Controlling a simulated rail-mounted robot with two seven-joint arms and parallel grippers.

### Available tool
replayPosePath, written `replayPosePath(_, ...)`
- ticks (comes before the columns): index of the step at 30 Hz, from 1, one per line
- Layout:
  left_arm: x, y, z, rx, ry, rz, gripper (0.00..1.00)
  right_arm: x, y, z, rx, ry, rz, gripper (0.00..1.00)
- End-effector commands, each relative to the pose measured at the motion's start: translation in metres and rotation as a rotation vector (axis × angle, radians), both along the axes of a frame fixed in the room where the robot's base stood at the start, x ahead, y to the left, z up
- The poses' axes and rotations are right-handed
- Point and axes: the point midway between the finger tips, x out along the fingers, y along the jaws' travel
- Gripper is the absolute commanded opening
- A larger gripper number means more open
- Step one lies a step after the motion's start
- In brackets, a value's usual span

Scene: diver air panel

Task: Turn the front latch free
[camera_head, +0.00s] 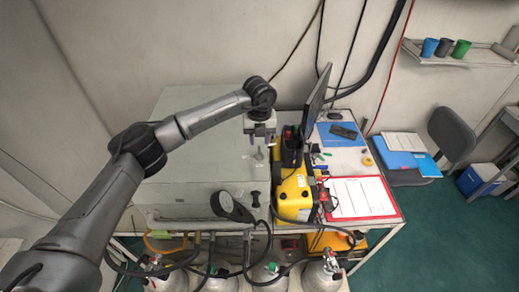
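My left arm reaches in from the left, and its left gripper (259,143) points down over the grey-green top of the cabinet (190,190). A small pale fitting (258,158) shows just below the fingertips; I cannot tell whether they touch it, or whether the fingers are open or shut. I cannot make out for certain which fitting is the front latch. My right gripper is not in view.
A yellow case (293,195) stands close to the right of the cabinet, with a monitor (317,98) behind it. A red clipboard (362,198) lies farther right. Hoses and several gas cylinders (270,278) crowd the space below the front edge.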

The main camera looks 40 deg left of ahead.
Motion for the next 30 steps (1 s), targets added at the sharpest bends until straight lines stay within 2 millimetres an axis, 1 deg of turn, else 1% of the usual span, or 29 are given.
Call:
replayPosePath(1, 0.001, 0.0, 0.009, 0.0, -0.004, 0.001, 0.36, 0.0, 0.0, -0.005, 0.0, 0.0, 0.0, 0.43)
replayPosePath(6, 0.001, 0.0, 0.04, 0.0, -0.003, 0.001, 0.36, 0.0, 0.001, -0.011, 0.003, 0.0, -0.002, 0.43)
replayPosePath(12, 0.0, 0.0, 0.066, 0.0, -0.001, 0.001, 0.36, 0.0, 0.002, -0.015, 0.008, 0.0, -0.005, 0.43)
replayPosePath(19, 0.0, 0.0, 0.079, 0.0, 0.0, 0.0, 0.36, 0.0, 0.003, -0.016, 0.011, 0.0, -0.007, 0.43)
replayPosePath(30, 0.0, 0.0, 0.08, -0.001, 0.001, 0.0, 0.36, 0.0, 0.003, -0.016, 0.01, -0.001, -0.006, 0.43)
